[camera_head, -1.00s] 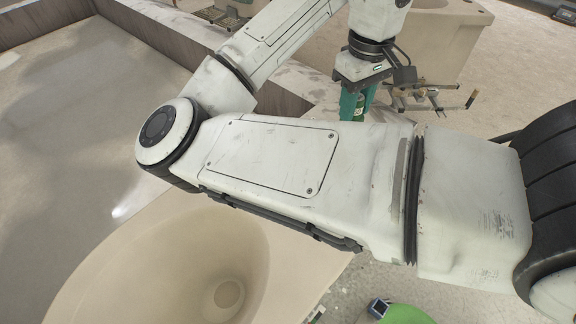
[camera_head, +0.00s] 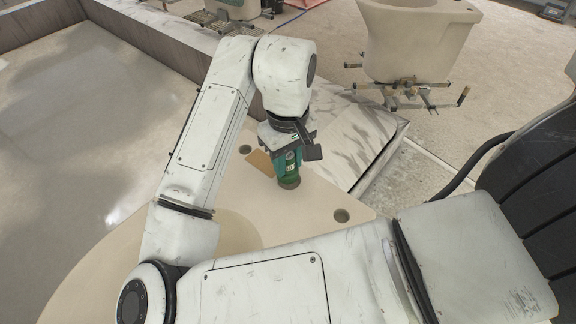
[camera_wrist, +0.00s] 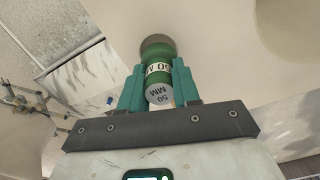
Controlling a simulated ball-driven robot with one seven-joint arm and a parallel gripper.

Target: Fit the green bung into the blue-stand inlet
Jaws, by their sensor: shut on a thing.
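The green bung (camera_head: 290,170) is a cylinder with a pale label. My gripper (camera_head: 286,158) is shut on it, over the cream ceramic fixture (camera_head: 300,215). In the wrist view the teal fingers (camera_wrist: 158,82) grip both sides of the bung (camera_wrist: 158,60), and its label reads 50 MM. The bung's far end looks dull brown against the cream surface; I cannot tell whether it touches the surface or enters an opening. A round dark hole (camera_head: 342,215) lies to the right of the bung. No blue stand is identifiable, and my arm hides part of the fixture.
Another cream fixture (camera_head: 418,38) stands at the back right, with metal clamps (camera_head: 412,93) beneath it. A marbled ledge (camera_head: 350,135) lies behind my gripper. A tan patch (camera_head: 258,162) is left of the bung. Open grey floor (camera_head: 70,150) fills the left.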

